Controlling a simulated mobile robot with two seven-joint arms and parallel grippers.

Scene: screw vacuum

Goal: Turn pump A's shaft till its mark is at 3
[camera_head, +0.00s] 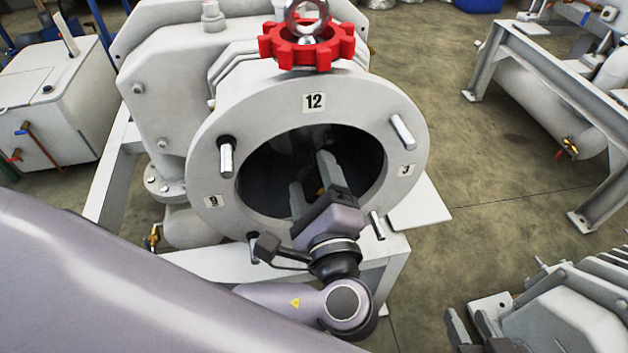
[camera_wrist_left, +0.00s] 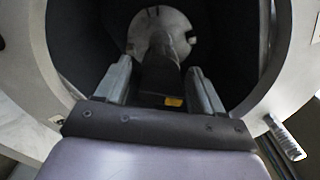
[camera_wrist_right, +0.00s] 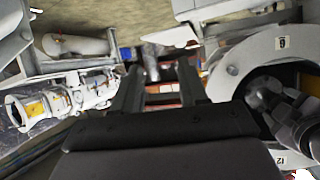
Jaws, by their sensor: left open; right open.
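The pump's pale round flange (camera_head: 212,170) carries the labels 12 (camera_head: 314,102) at the top, 3 (camera_head: 406,171) at right and 9 (camera_head: 211,201) at left. My left gripper (camera_head: 308,178) is open inside its dark opening. In the left wrist view the dark shaft (camera_wrist_left: 158,75) runs between its open fingers (camera_wrist_left: 160,90); contact cannot be told. A yellow mark (camera_wrist_left: 172,102) shows on the shaft's near upper part, slightly right of its middle; it also shows in the head view (camera_head: 321,191). My right gripper (camera_head: 470,325) is open and empty at lower right.
Bolts such as the right one (camera_head: 403,131) stick out of the flange. A red handwheel (camera_head: 306,48) sits above it. A grey frame with a tank (camera_head: 565,115) stands at right, other machinery (camera_head: 570,315) at lower right. Open floor (camera_head: 480,215) lies between.

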